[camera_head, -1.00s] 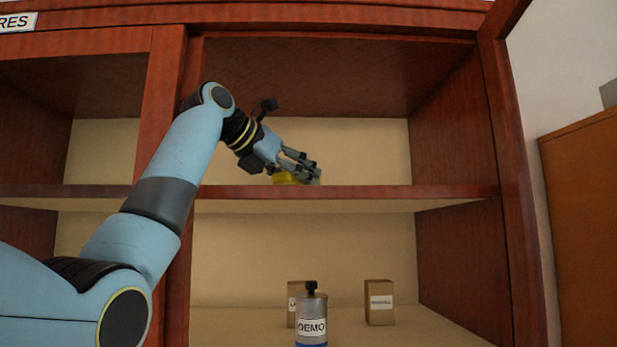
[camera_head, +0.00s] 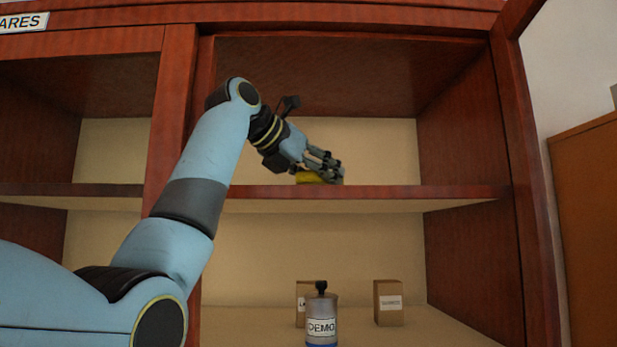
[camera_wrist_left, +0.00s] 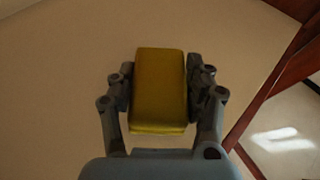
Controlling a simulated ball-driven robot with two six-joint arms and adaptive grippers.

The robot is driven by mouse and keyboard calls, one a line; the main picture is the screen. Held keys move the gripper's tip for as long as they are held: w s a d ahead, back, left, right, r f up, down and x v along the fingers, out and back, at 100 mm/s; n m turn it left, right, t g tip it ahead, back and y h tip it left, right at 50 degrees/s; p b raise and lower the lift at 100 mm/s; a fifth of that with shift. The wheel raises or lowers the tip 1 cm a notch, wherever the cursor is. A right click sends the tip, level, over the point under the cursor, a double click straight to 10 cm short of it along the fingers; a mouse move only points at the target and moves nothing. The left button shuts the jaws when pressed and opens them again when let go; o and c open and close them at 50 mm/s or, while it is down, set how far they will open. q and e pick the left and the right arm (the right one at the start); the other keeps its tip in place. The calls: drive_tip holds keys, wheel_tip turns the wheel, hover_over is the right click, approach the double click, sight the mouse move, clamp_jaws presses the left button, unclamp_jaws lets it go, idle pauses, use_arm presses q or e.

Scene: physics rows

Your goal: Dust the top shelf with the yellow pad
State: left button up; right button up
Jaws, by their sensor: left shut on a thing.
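The yellow pad (camera_wrist_left: 159,88) is a rectangular block between the two fingers of my left gripper (camera_wrist_left: 160,90) in the left wrist view. The fingers press on its two long sides. In the head view my left gripper (camera_head: 330,168) reaches into the right upper bay. Its fingers partly hide the yellow pad (camera_head: 308,178), which is low at the top shelf (camera_head: 400,192). The shelf's front edge hides whether the pad touches the surface. My right gripper is not in view.
The top shelf shows no other objects. Below stand a bottle labelled DEMO (camera_head: 321,318), a box (camera_head: 388,303) and a partly hidden box (camera_head: 302,292). A red-brown upright (camera_head: 177,120) is left of the bay, and a side wall (camera_head: 465,125) closes its right.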

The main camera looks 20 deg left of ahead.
use_arm(q)
drive_tip(key=shift+d, duration=1.5)
drive_tip(key=shift+s+d, duration=0.15)
drive_tip(key=shift+d, duration=1.25)
drive_tip(key=o, duration=0.9)
drive_tip(key=shift+a, duration=0.15)
drive_tip(key=o, duration=0.4)
